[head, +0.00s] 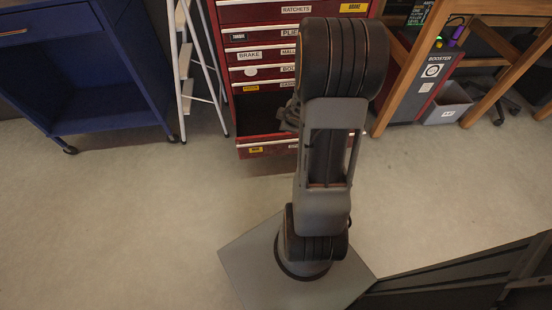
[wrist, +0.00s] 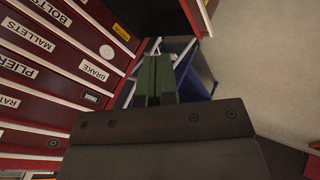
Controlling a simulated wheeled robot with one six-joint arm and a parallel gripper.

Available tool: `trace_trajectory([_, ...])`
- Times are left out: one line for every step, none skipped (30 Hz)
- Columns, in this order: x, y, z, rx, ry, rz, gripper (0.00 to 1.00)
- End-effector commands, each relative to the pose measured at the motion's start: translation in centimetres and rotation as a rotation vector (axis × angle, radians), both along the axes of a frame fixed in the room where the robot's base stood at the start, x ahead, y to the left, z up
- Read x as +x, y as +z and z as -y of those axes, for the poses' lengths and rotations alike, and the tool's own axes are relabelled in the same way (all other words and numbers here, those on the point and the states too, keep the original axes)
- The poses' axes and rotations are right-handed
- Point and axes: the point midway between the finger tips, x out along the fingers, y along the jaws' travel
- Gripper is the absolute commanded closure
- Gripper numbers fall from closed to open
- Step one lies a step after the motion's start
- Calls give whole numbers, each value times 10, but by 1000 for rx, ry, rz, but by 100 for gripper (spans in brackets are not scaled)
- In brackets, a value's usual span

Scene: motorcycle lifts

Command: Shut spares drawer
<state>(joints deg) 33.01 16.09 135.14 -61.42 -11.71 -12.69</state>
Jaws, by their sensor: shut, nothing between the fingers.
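A red tool cabinet (head: 262,52) with labelled drawers stands at the top middle of the head view. Its lowest visible drawer (head: 247,152) is pulled out, with a dark interior; its front bears a yellow label and a white one, too small to read. In the wrist view, turned sideways, the open drawer (wrist: 190,14) juts out at the top. My gripper (wrist: 154,82) shows there as two green fingers, shut together and empty, beside the cabinet's drawer fronts and below the open drawer in the picture. In the head view my arm hides most of the gripper and the drawer's right part.
A blue cart (head: 75,85) and a white stepladder (head: 196,62) stand left of the cabinet. At right are a wooden bench (head: 497,70), a booster unit (head: 428,80) and a grey bin (head: 447,104). The floor before the drawer is clear apart from my arm.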

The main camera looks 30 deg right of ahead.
Motion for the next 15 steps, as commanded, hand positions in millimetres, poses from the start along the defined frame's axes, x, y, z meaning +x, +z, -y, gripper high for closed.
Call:
trace_trajectory([-4, -47, 4, 20, 46, -7, 100])
trace_trajectory([-6, -61, 4, 32, 78, -5, 100])
trace_trajectory([-8, -78, 4, 48, 117, -2, 100])
trace_trajectory([-10, -90, 4, 60, 144, 1, 100])
trace_trajectory([-12, -100, 3, 72, 168, 4, 100])
trace_trajectory([-14, -112, 2, 87, 196, 8, 100])
trace_trajectory([-16, -119, 1, 97, 214, 10, 100])
trace_trajectory([-18, -125, 0, 108, 230, 12, 100])
trace_trajectory([-19, -132, -1, 118, 248, 17, 100])
trace_trajectory([-21, -137, -2, 125, 259, 18, 100])
trace_trajectory([-21, -141, -2, 131, 269, 19, 100])
trace_trajectory([-21, -145, -3, 137, 279, 23, 100])
trace_trajectory([-21, -149, -4, 141, 285, 23, 100])
trace_trajectory([-20, -152, -5, 144, 289, 23, 100])
trace_trajectory([-18, -157, -6, 145, 294, 24, 100])
